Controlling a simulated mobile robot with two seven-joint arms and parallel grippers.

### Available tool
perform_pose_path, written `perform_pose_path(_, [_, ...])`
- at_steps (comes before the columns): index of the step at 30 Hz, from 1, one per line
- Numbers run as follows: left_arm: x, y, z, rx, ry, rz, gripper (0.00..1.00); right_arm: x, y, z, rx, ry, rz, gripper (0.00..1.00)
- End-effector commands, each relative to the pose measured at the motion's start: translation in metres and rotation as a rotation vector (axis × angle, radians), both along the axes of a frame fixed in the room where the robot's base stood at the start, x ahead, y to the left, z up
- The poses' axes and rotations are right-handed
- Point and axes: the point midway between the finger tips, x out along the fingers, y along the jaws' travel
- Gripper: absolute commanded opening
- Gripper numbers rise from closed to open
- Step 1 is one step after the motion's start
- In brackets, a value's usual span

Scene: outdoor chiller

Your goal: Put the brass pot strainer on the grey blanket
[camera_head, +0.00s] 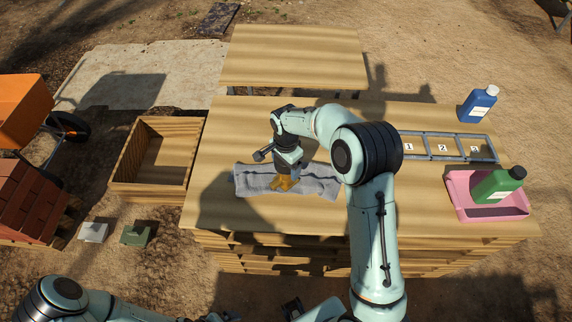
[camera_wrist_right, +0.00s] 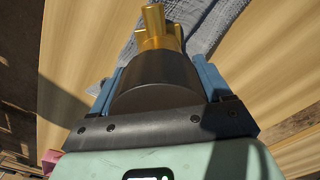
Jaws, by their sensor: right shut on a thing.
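The brass pot strainer (camera_head: 284,184) is gold-coloured and sits at the tip of my right gripper (camera_head: 286,170), over the middle of the grey blanket (camera_head: 318,182). My right gripper is shut on it and points down. In the right wrist view the brass part (camera_wrist_right: 156,30) shows beyond a dark cylinder between the blue fingers, with the grey blanket (camera_wrist_right: 205,28) behind it. I cannot tell whether the strainer touches the blanket. My left arm shows only in part at the bottom left; its jaws cannot be made out.
On the wooden table (camera_head: 220,200), a grey numbered rack (camera_head: 462,158), a blue bottle (camera_head: 478,104) and a pink tray (camera_head: 462,205) holding a green bottle (camera_head: 498,185) stand at the right. A wooden crate (camera_head: 128,172) is left of the table. Table left of the blanket is clear.

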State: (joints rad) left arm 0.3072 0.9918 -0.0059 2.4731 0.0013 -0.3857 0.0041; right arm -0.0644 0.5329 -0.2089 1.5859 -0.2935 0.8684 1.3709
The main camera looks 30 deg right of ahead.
Motion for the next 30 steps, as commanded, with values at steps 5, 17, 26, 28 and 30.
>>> perform_pose_path(5, [0.0, 0.0, 0.0, 0.0, 0.0, 0.0, 0.98, 0.001, 0.0, -0.001, 0.0, -0.002, 0.0, 0.0])
perform_pose_path(17, [-0.004, 0.0, -0.006, 0.0, 0.004, 0.0, 0.98, 0.0, 0.0, -0.012, -0.001, 0.0, 0.001, 0.0])
perform_pose_path(26, [-0.005, 0.0, -0.008, 0.0, 0.006, 0.0, 0.98, -0.002, 0.0, -0.017, 0.0, 0.007, 0.0, 1.0])
perform_pose_path(28, [-0.005, 0.0, -0.008, 0.0, 0.006, 0.0, 0.98, -0.002, 0.0, -0.017, 0.0, 0.008, 0.0, 1.0])
perform_pose_path(30, [-0.005, 0.0, -0.008, 0.0, 0.006, 0.0, 0.98, -0.003, 0.0, -0.017, 0.0, 0.008, 0.0, 1.0])
